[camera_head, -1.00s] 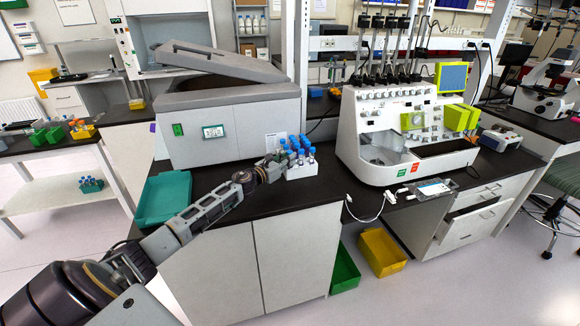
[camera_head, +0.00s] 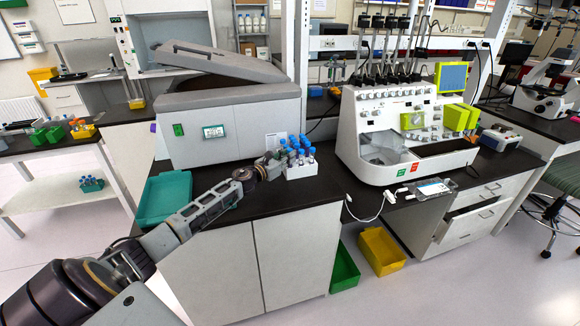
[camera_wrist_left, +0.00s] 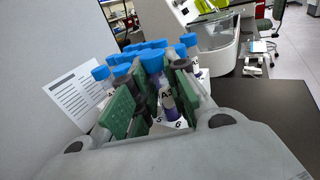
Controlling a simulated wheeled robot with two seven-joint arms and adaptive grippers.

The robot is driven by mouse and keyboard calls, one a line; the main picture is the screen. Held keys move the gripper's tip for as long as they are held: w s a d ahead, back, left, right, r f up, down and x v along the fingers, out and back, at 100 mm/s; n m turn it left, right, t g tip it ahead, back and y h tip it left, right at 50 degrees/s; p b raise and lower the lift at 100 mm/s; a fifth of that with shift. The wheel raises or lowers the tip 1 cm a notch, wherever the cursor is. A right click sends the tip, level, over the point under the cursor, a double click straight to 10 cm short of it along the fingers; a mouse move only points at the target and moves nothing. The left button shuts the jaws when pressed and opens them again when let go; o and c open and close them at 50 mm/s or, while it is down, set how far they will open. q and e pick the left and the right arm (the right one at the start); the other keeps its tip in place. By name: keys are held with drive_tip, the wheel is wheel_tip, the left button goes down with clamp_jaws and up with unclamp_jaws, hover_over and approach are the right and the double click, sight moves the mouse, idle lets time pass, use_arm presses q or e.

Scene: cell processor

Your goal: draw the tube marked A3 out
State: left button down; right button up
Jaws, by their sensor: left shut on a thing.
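The tube marked A3 (camera_wrist_left: 167,98) has a blue cap and a dark lower part; it stands between the green finger pads in the left wrist view. My left gripper (camera_wrist_left: 150,108) is shut on it. In the head view the left gripper (camera_head: 276,158) is at the left side of the white tube rack (camera_head: 301,171), which holds several blue-capped tubes (camera_head: 303,149). The other tubes stand close behind and beside A3 in the wrist view. The lower end of A3 is partly hidden, so I cannot tell how far it sits in the rack. My right gripper is not in view.
A grey centrifuge-like box (camera_head: 235,132) with a raised lid stands just behind the rack. A white processor (camera_head: 400,135) stands to the right. A teal tray (camera_head: 165,198) lies at the left of the black bench. The bench front is mostly clear.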

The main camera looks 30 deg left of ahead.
use_arm(q)
drive_tip(key=shift+r+p, duration=2.25)
drive_tip(key=shift+r, duration=0.65)
